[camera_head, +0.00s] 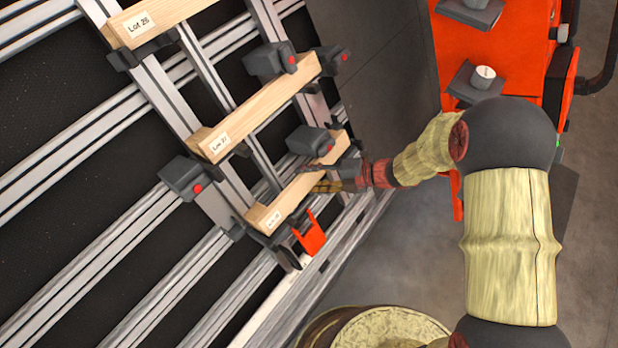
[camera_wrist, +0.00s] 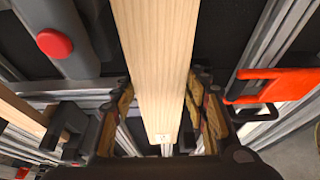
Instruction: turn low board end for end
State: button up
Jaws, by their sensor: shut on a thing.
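The low board (camera_head: 295,190) is a pale wooden bar, the lowest of the boards on the gantry. It lies slanted on its supports, with a small white label at its lower left end. My gripper (camera_head: 318,178) reaches in from the right, one finger on each side of the board, and is shut on it. In the wrist view the board (camera_wrist: 155,50) runs lengthwise between the fingers. Its far underside and exact contact with the supports are hidden.
A dark clamp with a red button (camera_head: 313,139) stands beside the board. An orange bracket (camera_head: 309,236) is just below its labelled end. Two more labelled boards, the middle board (camera_head: 255,112) and upper board (camera_head: 160,20), lie above. An orange machine (camera_head: 505,45) stands at upper right.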

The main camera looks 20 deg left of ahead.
jog(key=shift+w+a+f, duration=0.1)
jog(key=shift+a+f, duration=0.05)
jog(key=shift+a, duration=0.1)
dwell(0.3)
jog(key=shift+d+f, duration=0.1)
jog(key=shift+f, duration=0.15)
dwell(0.7)
jog(key=o, duration=1.3)
jog(key=shift+o, duration=0.6)
jog(key=shift+d, duration=0.15)
jog(key=v, duration=1.1)
jog(key=shift+d+r, duration=0.2)
jog(key=shift+d, duration=0.1)
